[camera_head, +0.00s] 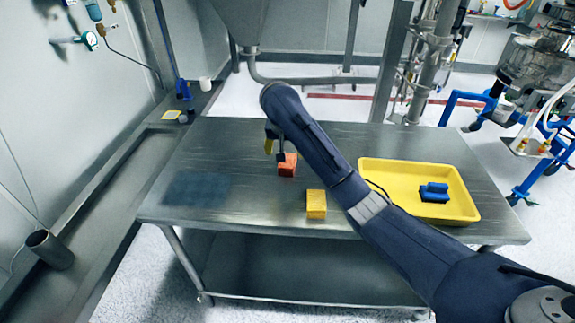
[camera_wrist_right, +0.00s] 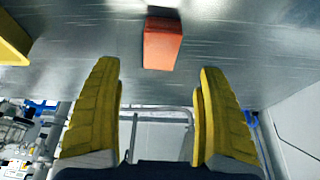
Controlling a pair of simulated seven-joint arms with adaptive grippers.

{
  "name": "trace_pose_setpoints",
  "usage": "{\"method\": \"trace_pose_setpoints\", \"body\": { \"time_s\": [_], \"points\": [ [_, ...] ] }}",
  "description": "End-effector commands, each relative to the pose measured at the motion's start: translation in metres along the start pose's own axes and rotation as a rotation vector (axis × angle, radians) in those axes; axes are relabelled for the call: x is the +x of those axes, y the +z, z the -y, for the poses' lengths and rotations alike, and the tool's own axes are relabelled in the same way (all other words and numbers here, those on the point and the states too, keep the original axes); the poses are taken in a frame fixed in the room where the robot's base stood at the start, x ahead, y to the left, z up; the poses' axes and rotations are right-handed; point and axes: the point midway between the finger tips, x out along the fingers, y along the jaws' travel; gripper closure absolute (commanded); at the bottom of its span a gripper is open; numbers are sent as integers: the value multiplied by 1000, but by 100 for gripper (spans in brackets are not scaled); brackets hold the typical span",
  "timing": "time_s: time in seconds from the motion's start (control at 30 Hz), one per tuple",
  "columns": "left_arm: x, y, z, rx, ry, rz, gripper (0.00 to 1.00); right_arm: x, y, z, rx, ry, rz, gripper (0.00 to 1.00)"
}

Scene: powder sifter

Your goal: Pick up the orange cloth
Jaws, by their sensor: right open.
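The orange cloth (camera_head: 288,167) looks like a small folded block. It lies on the steel table, left of the middle in the head view. My right gripper (camera_head: 275,148) is just above and to the left of it in that view, partly seen past my arm. In the right wrist view the orange cloth (camera_wrist_right: 162,46) lies ahead of the two yellow fingers, in line with the gap between them. The fingers (camera_wrist_right: 158,76) are wide apart and nothing is held between them. My left gripper is not in view.
A yellow block (camera_head: 316,206) lies on the table (camera_head: 250,215) near its front edge. A yellow tray (camera_head: 466,208) with a blue object (camera_head: 434,192) in it stands at the right. My right arm spans the table between them. The table's left part is clear.

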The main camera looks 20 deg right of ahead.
Motion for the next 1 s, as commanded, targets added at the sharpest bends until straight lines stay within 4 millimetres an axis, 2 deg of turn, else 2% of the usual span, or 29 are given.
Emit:
{"method": "trace_pose_setpoints", "body": {
  "time_s": [0.4,0.83,1.0],
  "points": [
    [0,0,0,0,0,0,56,32,2,-2,-1,6,6,25],
    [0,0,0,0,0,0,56,46,1,-1,0,4,4,25],
    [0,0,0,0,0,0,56,61,1,-1,0,5,4,25]
  ]
}}
